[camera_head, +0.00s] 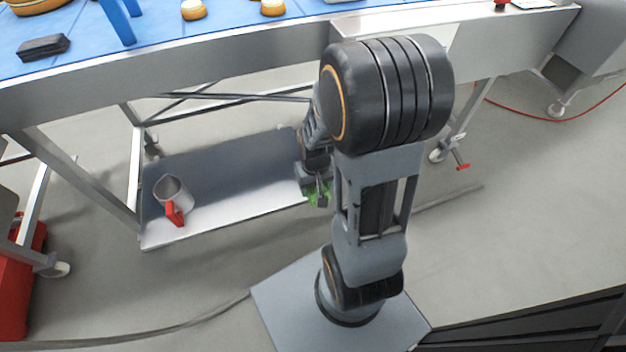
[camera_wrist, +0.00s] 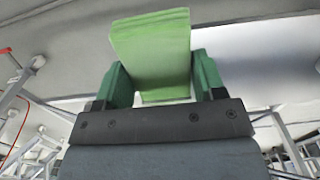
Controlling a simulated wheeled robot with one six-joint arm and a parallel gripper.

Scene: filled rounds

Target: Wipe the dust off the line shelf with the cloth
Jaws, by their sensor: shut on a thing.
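A green folded cloth (camera_wrist: 152,55) is held between the green fingers of my gripper (camera_wrist: 158,85) in the wrist view. In the head view my gripper (camera_head: 318,192) is low at the right part of the line shelf, and only a bit of the cloth shows there, partly hidden by my arm. The line shelf (camera_head: 225,195) is a grey metal plate under the blue-topped table. Its back part looks darker than its front strip. I cannot tell whether the cloth touches the shelf. My arm hides the shelf's right end.
The table's steel edge (camera_head: 180,78) runs above the shelf, with legs at both sides. A red cart (camera_head: 18,285) is at far left. A red hose (camera_head: 545,116) lies on the floor at right.

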